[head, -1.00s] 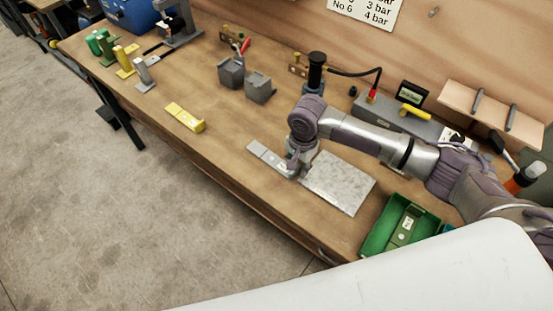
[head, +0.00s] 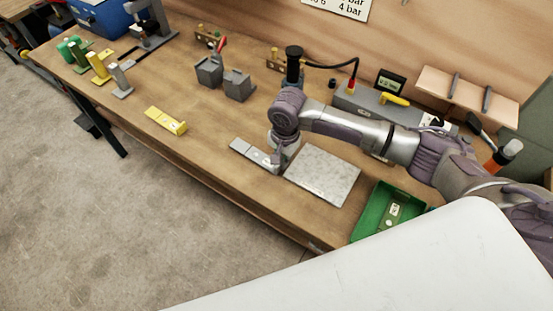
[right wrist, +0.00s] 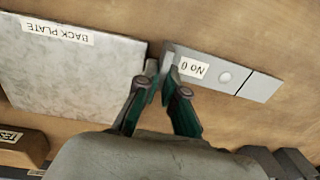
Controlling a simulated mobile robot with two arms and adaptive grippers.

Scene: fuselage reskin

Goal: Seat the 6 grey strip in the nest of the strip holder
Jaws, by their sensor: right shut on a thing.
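The grey strip (head: 252,152), labelled No 6, lies flat at or just above the bench in the middle of the head view. It also shows in the right wrist view (right wrist: 225,74), with a round spot and a dark cross line. My right gripper (right wrist: 162,78) is shut on the strip's end nearest the back plate. In the head view the right gripper (head: 277,162) points down there, and my wrist partly hides the grip. I cannot tell which fixture is the strip holder, so its nest is not identified. My left gripper is not in view.
The back plate (head: 323,174) lies close beside the gripper. A green bin (head: 371,218) stands to its right. A yellow strip (head: 166,121) lies left. Green, yellow and grey upright pieces (head: 120,82) stand far left. The bench between is clear.

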